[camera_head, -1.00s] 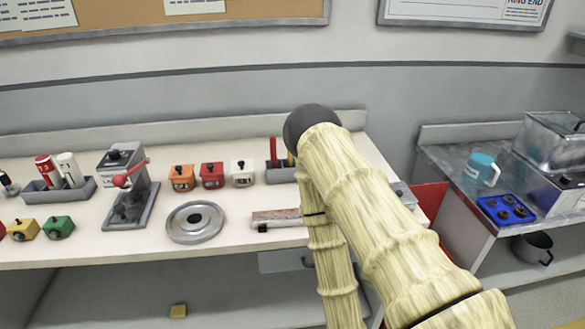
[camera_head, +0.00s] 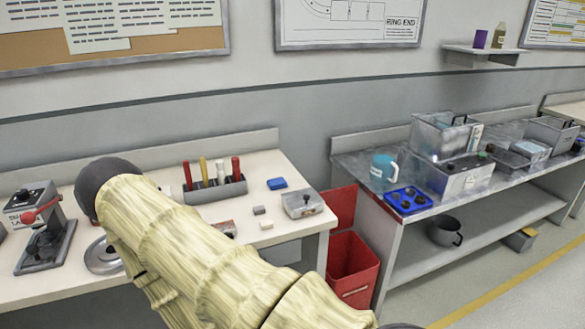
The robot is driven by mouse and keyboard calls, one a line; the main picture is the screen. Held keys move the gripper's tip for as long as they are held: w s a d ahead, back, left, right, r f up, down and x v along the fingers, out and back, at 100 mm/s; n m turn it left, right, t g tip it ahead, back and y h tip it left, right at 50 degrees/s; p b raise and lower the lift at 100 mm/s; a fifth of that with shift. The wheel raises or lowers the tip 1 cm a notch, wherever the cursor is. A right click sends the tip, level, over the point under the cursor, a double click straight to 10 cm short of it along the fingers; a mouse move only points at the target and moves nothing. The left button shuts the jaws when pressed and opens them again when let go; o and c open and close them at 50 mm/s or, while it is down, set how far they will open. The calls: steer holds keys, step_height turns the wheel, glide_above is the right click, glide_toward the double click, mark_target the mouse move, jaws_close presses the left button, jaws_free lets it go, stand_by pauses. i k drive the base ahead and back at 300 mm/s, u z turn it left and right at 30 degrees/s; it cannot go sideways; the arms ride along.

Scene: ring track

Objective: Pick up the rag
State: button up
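I cannot make out a rag for certain in the head view. A small reddish-grey piece (camera_head: 226,227) shows on the white bench, partly hidden behind my arm, and I cannot tell what it is. My own pale, ribbed arm crosses the lower middle of the view and covers part of the white bench (camera_head: 262,170). My gripper is not in view, so whether it holds anything does not show.
A tool rack (camera_head: 215,190), blue block (camera_head: 277,184) and grey box (camera_head: 302,204) stand on the white bench. A red bin (camera_head: 352,265) sits between the benches. Open floor lies at lower right.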

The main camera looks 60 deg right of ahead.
mark_target(280, 182)
steer(key=k, duration=0.4)
steer(key=z, duration=1.25)
steer(key=i, duration=0.4)
